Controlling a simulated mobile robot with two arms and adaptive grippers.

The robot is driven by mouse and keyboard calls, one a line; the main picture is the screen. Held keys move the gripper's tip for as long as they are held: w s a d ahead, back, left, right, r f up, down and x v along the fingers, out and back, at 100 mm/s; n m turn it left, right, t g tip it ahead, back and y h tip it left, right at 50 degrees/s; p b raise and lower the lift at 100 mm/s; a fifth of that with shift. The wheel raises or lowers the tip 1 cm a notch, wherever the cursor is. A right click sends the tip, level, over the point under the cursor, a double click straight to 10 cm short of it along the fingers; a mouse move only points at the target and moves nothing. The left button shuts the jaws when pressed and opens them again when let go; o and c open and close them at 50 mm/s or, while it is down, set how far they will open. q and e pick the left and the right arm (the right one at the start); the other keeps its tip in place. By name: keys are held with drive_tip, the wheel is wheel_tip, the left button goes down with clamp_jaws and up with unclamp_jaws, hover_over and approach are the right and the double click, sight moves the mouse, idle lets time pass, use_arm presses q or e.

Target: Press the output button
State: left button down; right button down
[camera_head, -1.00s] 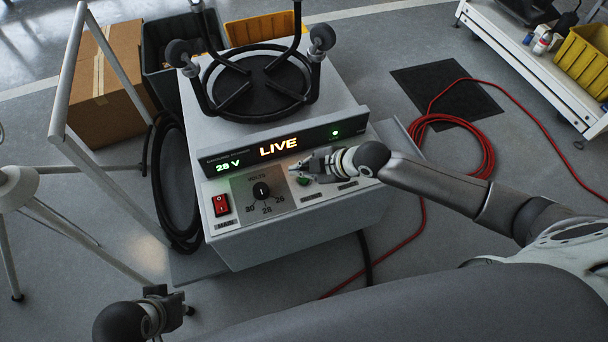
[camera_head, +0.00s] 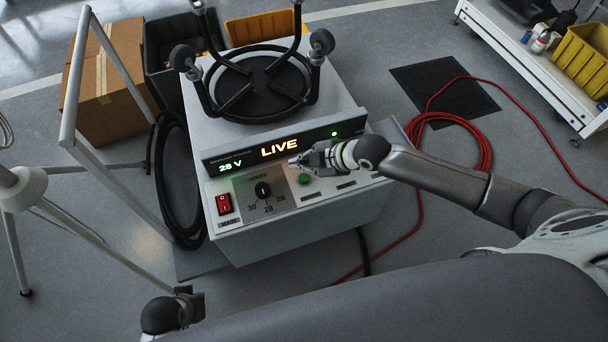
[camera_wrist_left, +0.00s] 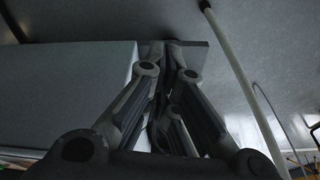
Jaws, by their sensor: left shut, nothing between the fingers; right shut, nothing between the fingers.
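The power unit (camera_head: 285,238) is a pale grey box with a sloped front panel. Its dark display reads "28 V" (camera_head: 230,164) and "LIVE" (camera_head: 279,147), and a small green light (camera_head: 335,134) glows at its right. The green round output button (camera_head: 304,179) shows below the display, right of the volts knob (camera_head: 263,190). My right gripper (camera_head: 296,162) is shut and empty, just above and behind the button in the picture, apart from it as far as I can tell. My left gripper (camera_head: 190,290) is low at the left, away from the panel; its fingers look shut in the left wrist view (camera_wrist_left: 172,50).
A red rocker switch (camera_head: 224,204) sits left of the knob. A black wheeled frame (camera_head: 262,85) rests on the unit's top. A grey handle (camera_head: 72,95) and black coiled cable (camera_head: 178,190) stand at left. A red hose (camera_head: 470,150) lies on the floor at right.

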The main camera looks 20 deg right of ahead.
drive_tip(key=shift+r, duration=0.3)
use_arm(q)
drive_tip(key=shift+s+f, duration=0.25)
drive_tip(key=shift+f, duration=0.7)
